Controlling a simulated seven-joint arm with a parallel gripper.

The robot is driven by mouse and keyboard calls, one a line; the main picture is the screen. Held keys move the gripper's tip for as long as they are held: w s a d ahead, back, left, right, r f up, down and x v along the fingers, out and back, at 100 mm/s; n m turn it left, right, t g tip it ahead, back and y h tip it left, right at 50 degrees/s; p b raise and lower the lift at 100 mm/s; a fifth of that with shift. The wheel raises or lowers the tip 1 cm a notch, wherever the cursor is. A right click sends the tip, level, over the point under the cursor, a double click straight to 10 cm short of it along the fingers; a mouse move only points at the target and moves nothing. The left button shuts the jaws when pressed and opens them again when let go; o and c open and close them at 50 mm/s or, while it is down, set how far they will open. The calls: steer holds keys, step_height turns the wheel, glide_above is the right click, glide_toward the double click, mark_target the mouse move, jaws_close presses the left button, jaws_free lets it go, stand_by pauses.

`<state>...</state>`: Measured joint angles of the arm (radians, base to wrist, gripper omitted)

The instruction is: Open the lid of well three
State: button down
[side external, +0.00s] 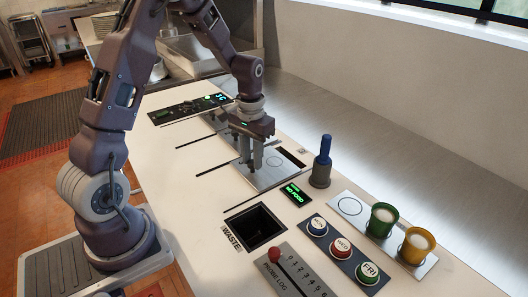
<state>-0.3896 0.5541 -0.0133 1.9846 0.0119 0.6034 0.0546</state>
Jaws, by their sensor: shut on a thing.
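A flat metal well lid (262,182) lies in the counter under my gripper, near the middle of the side external view. My gripper (251,163) points down with its fingers shut at the lid's left part, apparently on a small handle that the fingers mostly hide. A dark gap (291,156) shows beside the lid's far right edge. Another metal lid (222,140) lies behind, partly hidden by my arm. I cannot read a well number on either lid.
Near the lid are a green-lit "NO FOOD" display (295,193) and a blue-handled tool in a grey holder (321,165). The square waste opening (256,227), day-marked buttons (343,250), a probe log panel (293,274), and green (381,221) and yellow (416,246) cups stand nearer.

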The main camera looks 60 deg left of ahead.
steer(key=s, duration=0.9)
steer(key=shift+s, duration=0.2)
steer(key=c, duration=1.2)
jaws_free()
steer(key=shift+o, duration=0.2)
step_height(320, 180, up, 7)
steer(key=shift+r, duration=0.2)
steer(key=s+d+r+m+t, duration=0.3)
steer(key=s+d+r+t, duration=0.2)
steer(key=s+d+r, duration=0.6)
steer(key=d, duration=0.2)
steer(key=shift+d+r+m+t, duration=0.25)
steer(key=shift+d+m+t, duration=0.05)
steer(key=shift+d, duration=0.05)
